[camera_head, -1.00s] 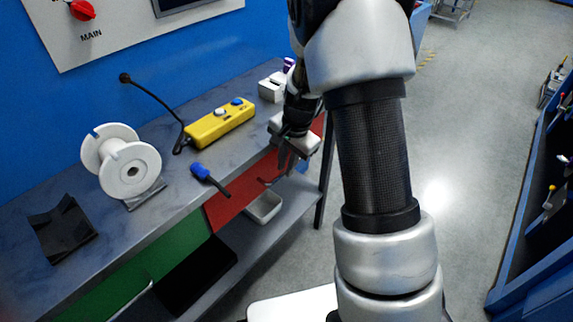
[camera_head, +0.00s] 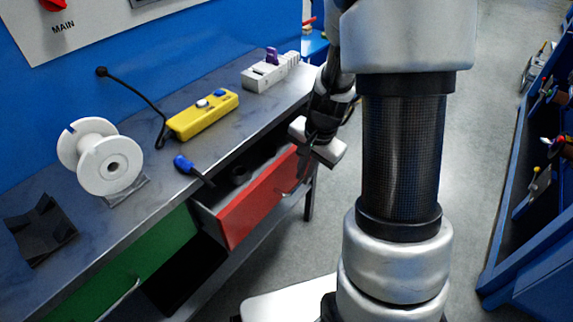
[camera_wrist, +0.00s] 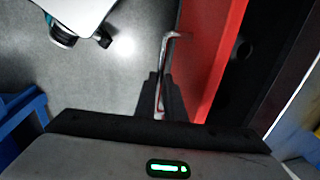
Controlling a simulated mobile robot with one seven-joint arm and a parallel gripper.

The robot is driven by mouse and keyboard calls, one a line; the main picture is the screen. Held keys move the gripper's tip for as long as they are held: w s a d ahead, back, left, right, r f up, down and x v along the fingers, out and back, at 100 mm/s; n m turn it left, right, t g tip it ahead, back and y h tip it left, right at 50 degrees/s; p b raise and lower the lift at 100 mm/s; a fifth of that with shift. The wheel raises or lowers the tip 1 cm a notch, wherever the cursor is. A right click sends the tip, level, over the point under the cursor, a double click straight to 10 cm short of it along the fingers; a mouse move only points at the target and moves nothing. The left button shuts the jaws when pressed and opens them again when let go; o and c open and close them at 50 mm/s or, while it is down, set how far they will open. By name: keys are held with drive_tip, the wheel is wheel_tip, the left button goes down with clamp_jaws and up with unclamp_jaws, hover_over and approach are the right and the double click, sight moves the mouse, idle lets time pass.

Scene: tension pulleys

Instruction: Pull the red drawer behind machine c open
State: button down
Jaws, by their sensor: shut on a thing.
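The red drawer (camera_head: 262,203) under the workbench stands pulled partly out, and its dark inside shows behind the red front. In the wrist view its red front (camera_wrist: 212,55) runs along the right of my fingers. My gripper (camera_head: 300,182) is at the far end of the drawer front. In the wrist view my gripper (camera_wrist: 161,95) is shut on the drawer's metal handle (camera_wrist: 168,60), whose bar runs between the fingers. A dark round object (camera_head: 239,175) lies inside the drawer.
The workbench (camera_head: 120,222) holds a white spool (camera_head: 108,165), a yellow control box (camera_head: 203,113), a blue-handled tool (camera_head: 188,166), a black holder (camera_head: 40,230) and a grey-white block (camera_head: 268,72). A green drawer (camera_head: 130,270) is closed beside the red one. Grey floor in front is clear.

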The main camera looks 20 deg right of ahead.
drive_tip(key=s+d+b, duration=0.1)
drive_tip(key=s+d, duration=0.3)
drive_tip(key=s, duration=0.1)
drive_tip(key=shift+s, duration=0.3)
drive_tip(key=c, duration=1.8)
unclamp_jaws()
drive_tip(key=shift+c, duration=0.2)
drive_tip(key=shift+r, duration=0.1)
wheel_tip(320, 180, up, 17)
drive_tip(key=s+d+p, duration=0.2)
drive_tip(key=p, duration=0.3)
drive_tip(key=shift+s+p, duration=0.3)
drive_tip(key=shift+p, duration=0.05)
